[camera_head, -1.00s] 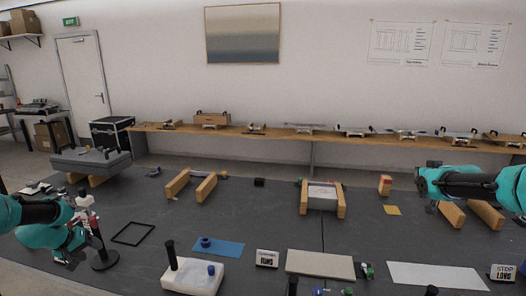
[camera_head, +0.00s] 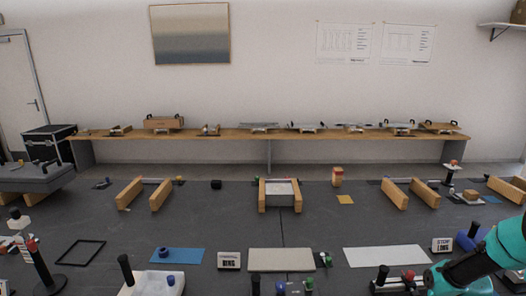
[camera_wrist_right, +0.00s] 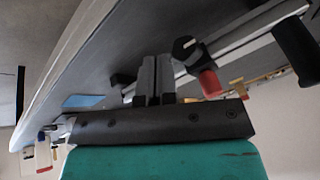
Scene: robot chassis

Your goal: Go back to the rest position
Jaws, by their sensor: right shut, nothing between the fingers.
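My right arm comes in at the lower right of the head view, its teal links reaching toward the bottom edge; its fingertips cannot be made out there. In the right wrist view my right gripper (camera_wrist_right: 155,80) has its two grey fingers together, with nothing between them. The wrist view is tilted, with the dark table surface behind the fingers. My left arm and gripper are out of the head view.
The dark table holds wooden block pairs (camera_head: 395,194), a white pad (camera_head: 385,256), a beige pad (camera_head: 281,260), a blue mat (camera_head: 177,255) and a black frame (camera_head: 80,252). A red-tipped black post (camera_wrist_right: 208,80) shows beside my right fingers. The table's middle has open room.

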